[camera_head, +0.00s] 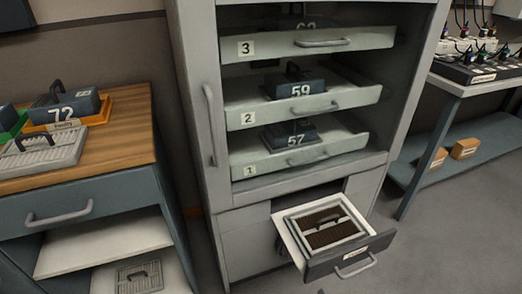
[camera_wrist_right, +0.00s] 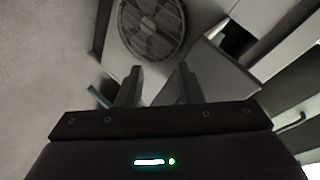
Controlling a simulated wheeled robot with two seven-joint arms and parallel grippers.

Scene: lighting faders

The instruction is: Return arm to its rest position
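My right gripper (camera_wrist_right: 157,72) shows in the right wrist view, its two dark fingers apart with nothing between them. Beyond the fingers is a round slatted grille (camera_wrist_right: 153,27), apart from the gripper as far as I can tell. Neither gripper can be made out in the head view, and my left gripper is not in view.
A grey cabinet has pulled-out shelves with dark boxes marked 59 (camera_head: 300,88) and 57 (camera_head: 292,141). Its low drawer (camera_head: 345,262) is open, holding a framed brown filter (camera_head: 329,232). A wooden-topped bench (camera_head: 118,145) stands left, a shelved table (camera_head: 478,90) right. Floor shows at right.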

